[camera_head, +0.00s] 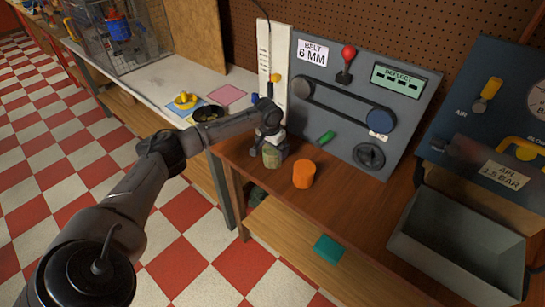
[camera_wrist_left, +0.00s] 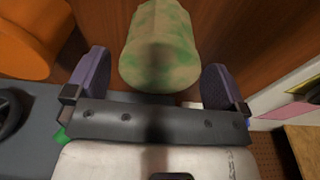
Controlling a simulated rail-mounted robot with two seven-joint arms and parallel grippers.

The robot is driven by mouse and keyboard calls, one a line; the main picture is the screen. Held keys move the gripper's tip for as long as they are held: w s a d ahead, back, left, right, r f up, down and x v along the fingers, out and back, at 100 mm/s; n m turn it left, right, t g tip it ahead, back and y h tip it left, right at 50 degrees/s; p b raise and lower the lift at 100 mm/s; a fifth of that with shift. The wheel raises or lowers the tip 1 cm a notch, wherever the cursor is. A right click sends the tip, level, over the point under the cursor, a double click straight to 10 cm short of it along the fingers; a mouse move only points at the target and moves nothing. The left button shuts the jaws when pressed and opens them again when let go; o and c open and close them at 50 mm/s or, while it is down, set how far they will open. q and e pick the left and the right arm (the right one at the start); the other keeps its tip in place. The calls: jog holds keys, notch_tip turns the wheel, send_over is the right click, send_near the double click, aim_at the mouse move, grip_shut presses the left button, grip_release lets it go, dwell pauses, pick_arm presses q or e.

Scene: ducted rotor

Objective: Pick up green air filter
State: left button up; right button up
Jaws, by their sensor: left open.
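The green air filter (camera_head: 272,156), a mottled pale-green rounded block, stands on the wooden bench top, its upper part hidden by my left gripper (camera_head: 266,138) in the head view. In the left wrist view the filter (camera_wrist_left: 160,48) lies between and just beyond the two purple fingers of my left gripper (camera_wrist_left: 156,82). The gripper is open, with a visible gap on each side of the filter. My right gripper is not in view.
An orange cylinder (camera_head: 304,174) stands close to the right of the filter. Behind is a grey belt panel (camera_head: 345,125) with a green handle (camera_head: 326,137). A grey bin (camera_head: 455,245) is at right. A teal block (camera_head: 328,249) lies on the lower shelf.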

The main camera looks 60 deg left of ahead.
pick_arm(q)
jog(key=shift+w+f, duration=0.2)
jog(key=shift+f, duration=1.2)
jog(key=shift+c, duration=0.4)
jog(key=c, duration=0.8)
jog(key=shift+r, duration=0.1)
jog(key=shift+c, duration=0.2)
